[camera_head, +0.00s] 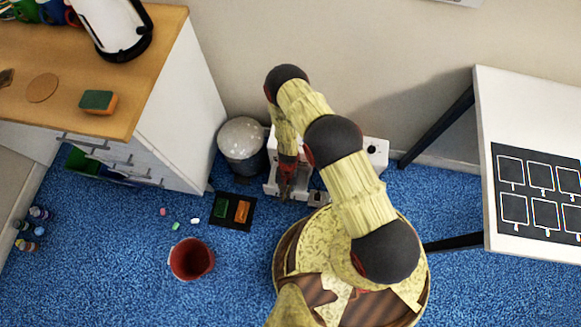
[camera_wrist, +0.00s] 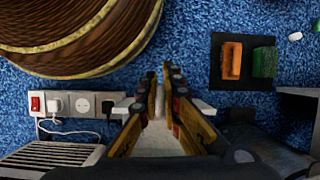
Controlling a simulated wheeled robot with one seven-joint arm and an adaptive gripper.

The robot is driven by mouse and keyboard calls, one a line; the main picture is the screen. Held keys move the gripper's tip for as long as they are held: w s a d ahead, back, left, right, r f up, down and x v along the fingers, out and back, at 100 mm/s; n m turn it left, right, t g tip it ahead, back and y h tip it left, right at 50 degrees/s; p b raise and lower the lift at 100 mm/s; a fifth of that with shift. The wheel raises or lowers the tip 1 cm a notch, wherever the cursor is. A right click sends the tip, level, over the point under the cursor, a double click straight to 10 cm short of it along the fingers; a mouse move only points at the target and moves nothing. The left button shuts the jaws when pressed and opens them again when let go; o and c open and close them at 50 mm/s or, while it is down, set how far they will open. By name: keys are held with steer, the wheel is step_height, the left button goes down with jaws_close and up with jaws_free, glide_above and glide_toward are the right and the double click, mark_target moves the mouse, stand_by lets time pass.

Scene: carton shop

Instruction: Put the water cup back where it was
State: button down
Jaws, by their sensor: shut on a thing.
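My gripper (camera_head: 287,190) points down low over the floor, in front of white equipment by the wall. In the wrist view my gripper (camera_wrist: 158,72) has its fingers close together on a pale grey-white thing (camera_wrist: 162,140). Most of that thing is hidden by the fingers, so I cannot tell whether it is the water cup. No other thing is clearly recognisable as the water cup. A red open-topped round container (camera_head: 191,259) stands upright on the blue carpet, apart from my gripper.
A black mat (camera_head: 233,224) with green and orange blocks lies left of my gripper; small coloured pieces lie nearby. A grey bin (camera_head: 241,140) stands by the wooden-topped cabinet (camera_head: 150,70). A power strip (camera_wrist: 75,103) lies near my fingers. A white table (camera_head: 510,110) stands right.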

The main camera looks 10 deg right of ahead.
steer(key=w+d+f+b, duration=0.1)
steer(key=w+f, duration=0.1)
steer(key=w+d+f+b, duration=0.1)
steer(key=w+f, duration=0.1)
steer(key=w+d+f+b, duration=0.1)
steer(key=w+f+b, duration=0.1)
steer(key=w+f, duration=0.1)
steer(key=shift+d, duration=0.2)
steer(key=f, duration=0.1)
steer(key=f+b, duration=0.1)
steer(key=f, duration=0.1)
steer(key=shift+w+d+f, duration=0.1)
steer(key=shift+w+f, duration=0.05)
steer(key=shift+w, duration=0.1)
steer(key=shift+f, duration=0.3)
steer(key=shift+s+f, duration=0.1)
steer(key=shift+f, duration=0.2)
steer(key=c, duration=2)
jaws_free()
steer(key=shift+s+f+b, duration=0.1)
steer(key=shift+f+b, duration=0.05)
steer(key=shift+b, duration=0.15)
